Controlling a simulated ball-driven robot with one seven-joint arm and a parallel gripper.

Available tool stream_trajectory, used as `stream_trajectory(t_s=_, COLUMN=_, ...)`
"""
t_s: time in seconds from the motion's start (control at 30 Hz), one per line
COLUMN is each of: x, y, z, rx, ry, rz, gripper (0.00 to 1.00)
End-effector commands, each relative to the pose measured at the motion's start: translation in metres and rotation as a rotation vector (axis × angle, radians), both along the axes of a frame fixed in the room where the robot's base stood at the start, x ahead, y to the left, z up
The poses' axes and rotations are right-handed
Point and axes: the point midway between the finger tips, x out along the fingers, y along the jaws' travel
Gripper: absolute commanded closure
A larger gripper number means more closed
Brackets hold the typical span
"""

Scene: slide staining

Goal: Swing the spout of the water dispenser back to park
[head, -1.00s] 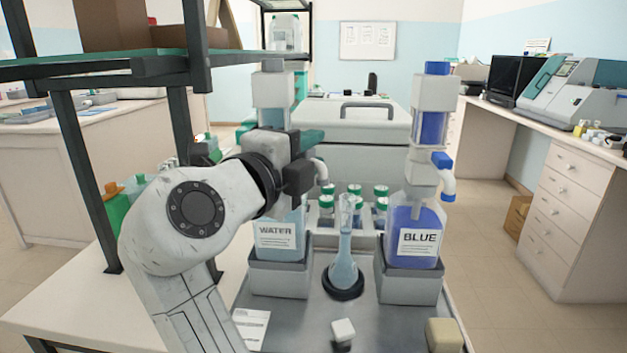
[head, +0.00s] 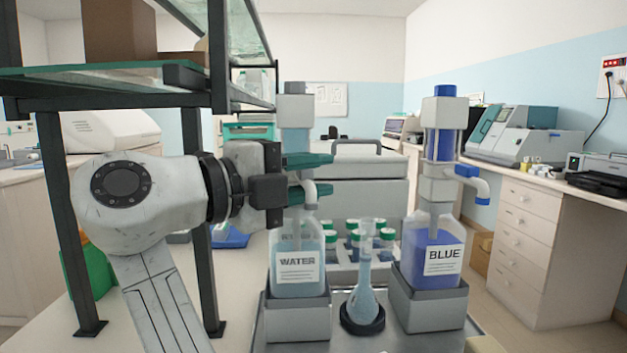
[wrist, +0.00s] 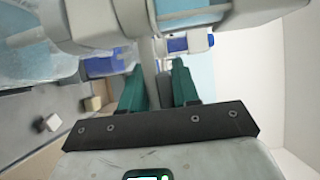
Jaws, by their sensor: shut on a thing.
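The water dispenser (head: 297,252) is a clear bottle labelled WATER with a pale pump head, in a grey holder. Its pale spout (head: 311,189) bends down on the right side of the head, partly hidden by my fingers. My gripper (head: 309,177) reaches in from the left, with its two green fingers around the spout. In the wrist view the fingers (wrist: 160,85) stand on either side of a grey tube, the spout (wrist: 149,70), and are shut on it. The spout's tip is hard to make out.
The blue dispenser (head: 430,262) stands to the right, its spout (head: 468,178) pointing right. A flask (head: 366,285) with pale blue liquid stands between the two on a black base. Green-capped bottles (head: 345,237) are behind. A shelf frame (head: 217,55) rises close on the left.

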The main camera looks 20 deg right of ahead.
Motion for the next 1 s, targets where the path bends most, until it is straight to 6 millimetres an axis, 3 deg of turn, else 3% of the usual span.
stream_trajectory(t_s=0.43, x=0.0012, y=-0.0001, z=-0.0021, rx=0.001, ry=0.006, rz=-0.005, gripper=1.00)
stream_trajectory(t_s=0.47, x=0.0012, y=-0.0001, z=-0.0021, rx=0.001, ry=0.006, rz=-0.005, gripper=0.67)
stream_trajectory(t_s=0.6, x=0.0009, y=0.0000, z=-0.0015, rx=0.001, ry=0.003, rz=-0.005, gripper=0.53)
stream_trajectory(t_s=0.67, x=0.0008, y=-0.0001, z=-0.0012, rx=0.001, ry=0.003, rz=-0.005, gripper=0.48)
stream_trajectory(t_s=1.0, x=-0.0012, y=0.0063, z=0.0000, rx=0.000, ry=0.001, rz=-0.004, gripper=0.48)
